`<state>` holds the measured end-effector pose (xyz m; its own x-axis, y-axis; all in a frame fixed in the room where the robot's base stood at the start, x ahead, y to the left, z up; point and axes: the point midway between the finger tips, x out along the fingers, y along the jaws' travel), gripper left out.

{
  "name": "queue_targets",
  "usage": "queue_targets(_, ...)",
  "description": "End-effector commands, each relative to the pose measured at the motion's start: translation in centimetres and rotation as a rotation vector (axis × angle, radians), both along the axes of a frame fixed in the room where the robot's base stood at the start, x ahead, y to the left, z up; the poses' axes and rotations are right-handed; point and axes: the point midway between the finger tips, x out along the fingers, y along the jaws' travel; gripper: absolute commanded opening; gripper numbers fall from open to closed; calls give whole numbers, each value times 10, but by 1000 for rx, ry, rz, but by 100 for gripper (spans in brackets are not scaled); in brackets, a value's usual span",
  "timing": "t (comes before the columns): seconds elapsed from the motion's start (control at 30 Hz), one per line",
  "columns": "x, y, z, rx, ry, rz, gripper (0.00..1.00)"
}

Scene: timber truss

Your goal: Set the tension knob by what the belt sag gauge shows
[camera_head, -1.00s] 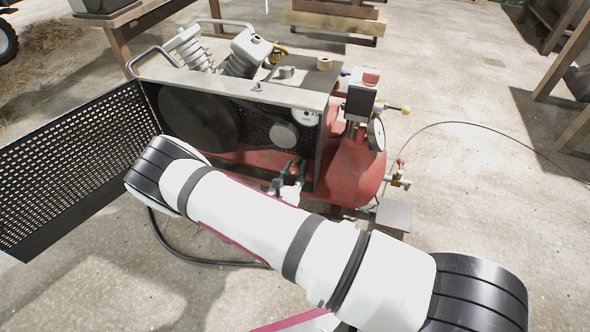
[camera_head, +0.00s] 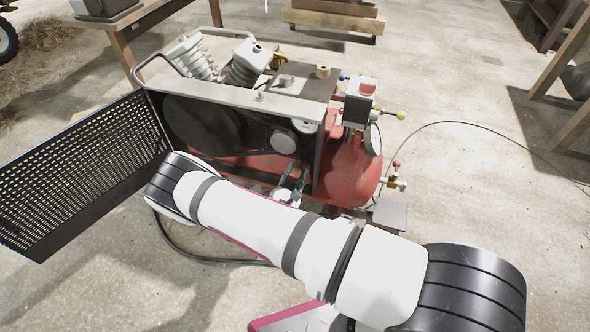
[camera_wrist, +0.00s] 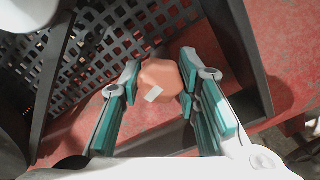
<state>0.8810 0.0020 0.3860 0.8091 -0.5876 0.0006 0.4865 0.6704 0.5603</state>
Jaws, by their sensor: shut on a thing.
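A salmon-orange knob (camera_wrist: 160,80) with a white mark on its face shows in the wrist view, just in front of the red frame. My gripper (camera_wrist: 161,77) has its teal pads on either side of the knob and is shut on it. In the head view my gripper (camera_head: 290,180) is low at the front of the compressor, and the knob is hidden there. A small pale dial (camera_head: 305,127), perhaps the belt sag gauge, sits at the upper right of the belt housing. Its reading is too small to tell. A grey pulley (camera_head: 283,141) is just below it.
A perforated guard (camera_head: 80,175) stands swung open at the left. The red tank (camera_head: 352,172) carries a pressure gauge (camera_head: 372,139) and valves at the right. A black hose (camera_head: 205,259) lies on the floor.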

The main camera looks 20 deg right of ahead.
Motion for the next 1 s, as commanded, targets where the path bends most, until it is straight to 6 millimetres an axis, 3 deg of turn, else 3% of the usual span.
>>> queue_targets(0.4, -1, 0, 0, 201, -144, -1, 2)
queue_targets(1.0, -1, 0, -2, 247, -176, 0, 2)
